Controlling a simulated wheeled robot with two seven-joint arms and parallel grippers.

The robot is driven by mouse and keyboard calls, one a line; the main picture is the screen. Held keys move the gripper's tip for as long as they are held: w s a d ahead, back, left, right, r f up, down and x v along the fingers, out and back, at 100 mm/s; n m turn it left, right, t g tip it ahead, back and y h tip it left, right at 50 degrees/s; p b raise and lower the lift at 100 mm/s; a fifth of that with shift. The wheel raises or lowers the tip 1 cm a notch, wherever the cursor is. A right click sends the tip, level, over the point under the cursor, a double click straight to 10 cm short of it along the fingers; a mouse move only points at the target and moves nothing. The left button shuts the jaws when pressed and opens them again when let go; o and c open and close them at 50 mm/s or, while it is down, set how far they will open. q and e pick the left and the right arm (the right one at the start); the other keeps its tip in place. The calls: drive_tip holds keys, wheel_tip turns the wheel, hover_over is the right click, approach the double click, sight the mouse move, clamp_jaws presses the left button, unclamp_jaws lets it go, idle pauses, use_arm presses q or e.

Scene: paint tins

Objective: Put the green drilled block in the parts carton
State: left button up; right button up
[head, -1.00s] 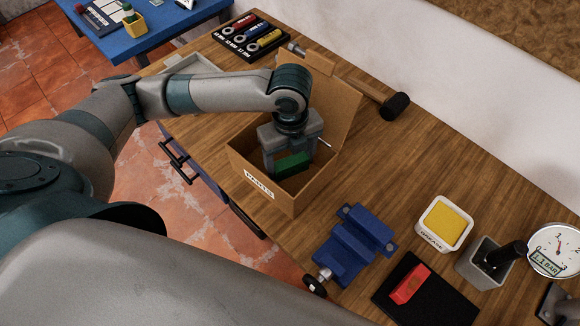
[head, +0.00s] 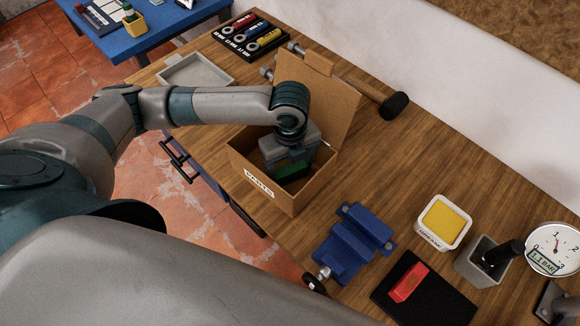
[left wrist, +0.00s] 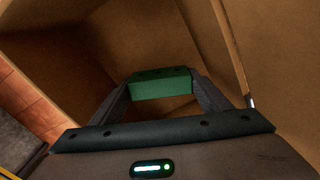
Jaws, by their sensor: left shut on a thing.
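The green drilled block (head: 292,170) is between the fingers of my left gripper (head: 290,166), inside the open parts carton (head: 312,190). In the left wrist view the green block (left wrist: 162,87) shows held between both fingertips of the left gripper (left wrist: 162,92), with brown carton walls (left wrist: 70,55) around it. The block looks level. Its underside is hidden, so I cannot tell whether it touches the carton floor. My right gripper is not in view.
The carton's raised flap (head: 325,95) stands behind my left wrist. A mallet (head: 393,105) lies behind it. A blue vise (head: 352,243) stands in front right of the carton, with a grease tin (head: 442,222) farther right. A grey tray (head: 197,70) lies at the back left.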

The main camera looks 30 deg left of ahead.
sight(290, 168)
use_arm(q)
drive_tip(key=o, duration=1.3)
drive_tip(key=shift+f, duration=0.1)
wheel_tip(290, 168, up, 12)
drive_tip(key=shift+r+b, duration=0.2)
drive_tip(key=shift+b, duration=0.85)
